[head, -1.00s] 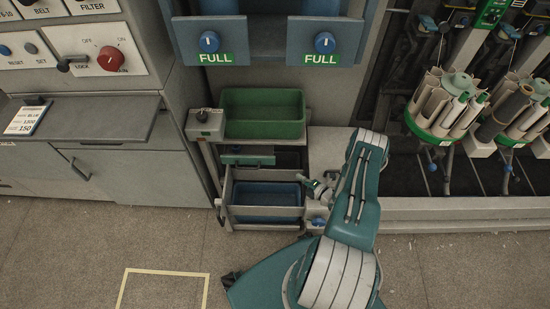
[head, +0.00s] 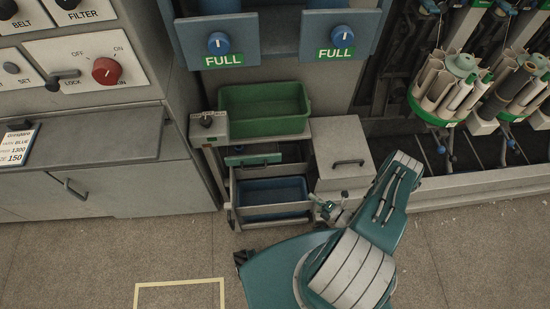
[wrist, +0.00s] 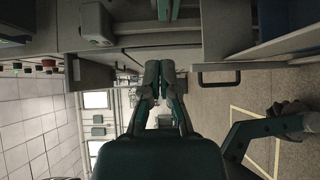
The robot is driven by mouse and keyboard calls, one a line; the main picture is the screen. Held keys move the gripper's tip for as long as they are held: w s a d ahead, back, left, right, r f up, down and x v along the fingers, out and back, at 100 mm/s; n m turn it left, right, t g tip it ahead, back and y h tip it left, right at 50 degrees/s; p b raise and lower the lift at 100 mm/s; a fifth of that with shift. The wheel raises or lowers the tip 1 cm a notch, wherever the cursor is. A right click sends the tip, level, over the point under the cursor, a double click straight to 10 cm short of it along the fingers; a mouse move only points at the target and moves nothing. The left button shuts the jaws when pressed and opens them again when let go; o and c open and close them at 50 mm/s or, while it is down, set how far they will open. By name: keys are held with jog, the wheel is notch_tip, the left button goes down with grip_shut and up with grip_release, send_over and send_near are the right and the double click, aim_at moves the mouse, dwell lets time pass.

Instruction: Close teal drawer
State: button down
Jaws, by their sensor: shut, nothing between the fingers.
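The teal drawer (head: 250,159) is in the grey cart, under the green bin and above the blue bin. Its front carries a green label, and how far it stands out is hard to tell. My gripper (head: 326,207) is at the cart's lower right, beside the blue bin and apart from the teal drawer. In the wrist view my gripper (wrist: 160,75) is shut and empty, its two fingertips together. Teal strips show at the top of the wrist view, but I cannot tell whether they belong to the drawer.
The green bin (head: 263,108) sits on the cart top. The blue bin (head: 272,194) sits in the lower grey drawer. A grey box with a dark handle (head: 348,162) stands right of the cart. A control cabinet (head: 95,150) is left; yarn cones (head: 448,91) are right.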

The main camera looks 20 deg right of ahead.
send_near(274, 156)
jog(key=w+a, duration=0.2)
jog(key=a, duration=0.6)
jog(key=w, duration=0.3)
jog(key=shift+w+d+f, duration=0.15)
jog(key=shift+w+f, duration=0.05)
jog(key=shift+w, duration=0.05)
jog(key=shift+w+d, duration=0.2)
jog(key=shift+w, duration=0.3)
jog(key=shift+w+d, duration=0.2)
jog(key=shift+w, duration=0.75)
jog(key=shift+w+d, duration=0.2)
jog(key=shift+w, duration=0.7)
